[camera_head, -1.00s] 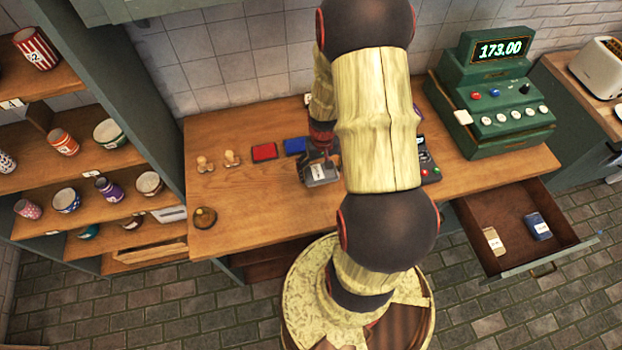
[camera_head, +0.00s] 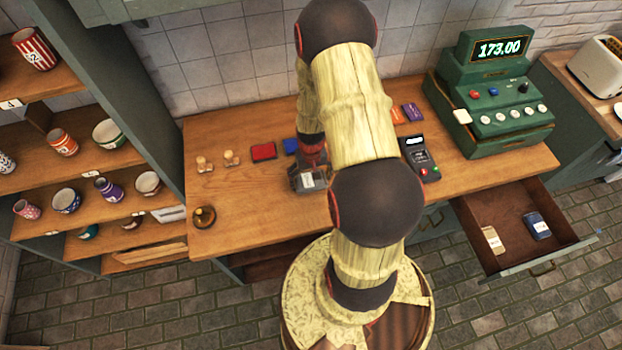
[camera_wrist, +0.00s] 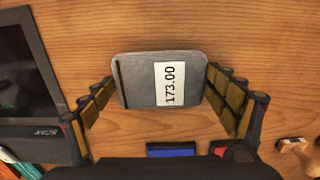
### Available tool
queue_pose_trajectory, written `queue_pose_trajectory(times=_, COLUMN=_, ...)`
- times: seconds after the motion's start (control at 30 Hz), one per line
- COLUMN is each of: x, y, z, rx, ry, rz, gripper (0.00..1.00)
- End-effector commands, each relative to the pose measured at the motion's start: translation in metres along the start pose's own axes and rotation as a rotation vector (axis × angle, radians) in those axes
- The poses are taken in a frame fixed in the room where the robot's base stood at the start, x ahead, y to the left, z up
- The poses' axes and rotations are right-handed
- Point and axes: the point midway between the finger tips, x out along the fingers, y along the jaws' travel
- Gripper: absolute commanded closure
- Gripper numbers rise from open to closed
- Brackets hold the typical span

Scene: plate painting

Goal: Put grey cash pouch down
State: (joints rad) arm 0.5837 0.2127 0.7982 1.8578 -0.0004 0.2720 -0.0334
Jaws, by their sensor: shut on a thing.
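The grey cash pouch (camera_wrist: 138,80) has a white label reading 173.00. It lies flat between the two fingers of my gripper (camera_wrist: 163,92) in the wrist view, over the wooden counter. My gripper is shut on it from both sides. In the head view the pouch (camera_head: 308,183) is under my gripper (camera_head: 309,172), near the counter's front middle and partly hidden by my arm. I cannot tell whether it touches the counter (camera_head: 255,210).
Red (camera_head: 264,151) and blue (camera_head: 290,146) pads and two wooden stamps (camera_head: 231,158) lie at the back left. A card terminal (camera_head: 420,158) and green cash register (camera_head: 492,105) stand right. An open drawer (camera_head: 508,212) holds a tan pouch (camera_head: 493,240) and a blue pouch (camera_head: 537,226).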

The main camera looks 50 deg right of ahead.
Motion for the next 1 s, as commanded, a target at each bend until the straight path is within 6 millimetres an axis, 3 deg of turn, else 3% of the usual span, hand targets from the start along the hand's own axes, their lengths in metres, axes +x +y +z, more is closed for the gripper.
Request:
queue_pose_trajectory(times=0.03, x=0.003, y=0.0, z=0.0, rx=0.0, ry=0.0, rz=0.0, gripper=0.45)
queue_pose_trajectory(times=0.07, x=0.003, y=0.0, z=0.0, rx=0.0, ry=-0.001, rz=0.0, gripper=0.13)
queue_pose_trajectory(times=0.27, x=0.002, y=0.0, z=0.0, rx=0.0, ry=-0.001, rz=0.0, gripper=0.01)
queue_pose_trajectory(times=0.73, x=-0.005, y=0.0, z=-0.001, rx=0.0, ry=0.001, rz=0.0, gripper=0.0)
queue_pose_trajectory(times=1.0, x=-0.052, y=0.0, z=-0.001, rx=0.0, ry=0.003, rz=0.0, gripper=0.0)
